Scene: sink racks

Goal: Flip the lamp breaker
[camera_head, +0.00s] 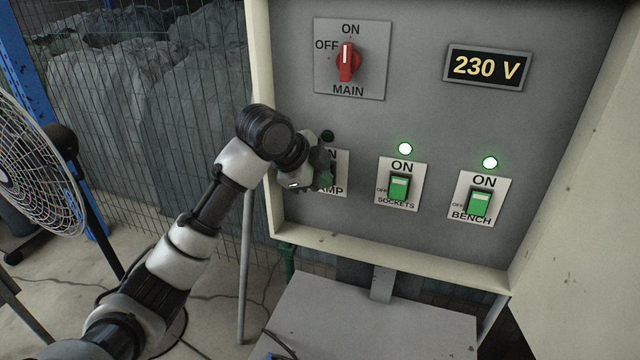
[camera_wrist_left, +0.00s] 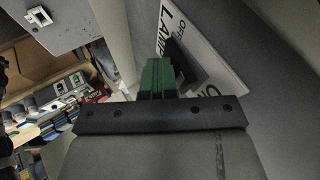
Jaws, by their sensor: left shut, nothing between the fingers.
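The lamp breaker's white plate (camera_head: 340,180) is at the lower left of the grey panel, mostly hidden behind my left gripper (camera_head: 324,175). The lamp indicator (camera_head: 327,136) above it is dark. In the left wrist view the plate (camera_wrist_left: 172,20) shows "LAMP", "OFF" and part of "ON". A dark switch (camera_wrist_left: 186,66) stands out from it, beside the green fingers of my left gripper (camera_wrist_left: 158,78). These fingers are shut and empty, close to the switch; I cannot tell whether they touch it. My right gripper is not in view.
The sockets breaker (camera_head: 399,187) and bench breaker (camera_head: 479,204) are green, with lit lamps above. The red main switch (camera_head: 346,62) points to ON, and the display (camera_head: 486,67) reads 230 V. The cabinet's raised rim (camera_head: 262,120) borders the panel. A fan (camera_head: 35,165) stands at left.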

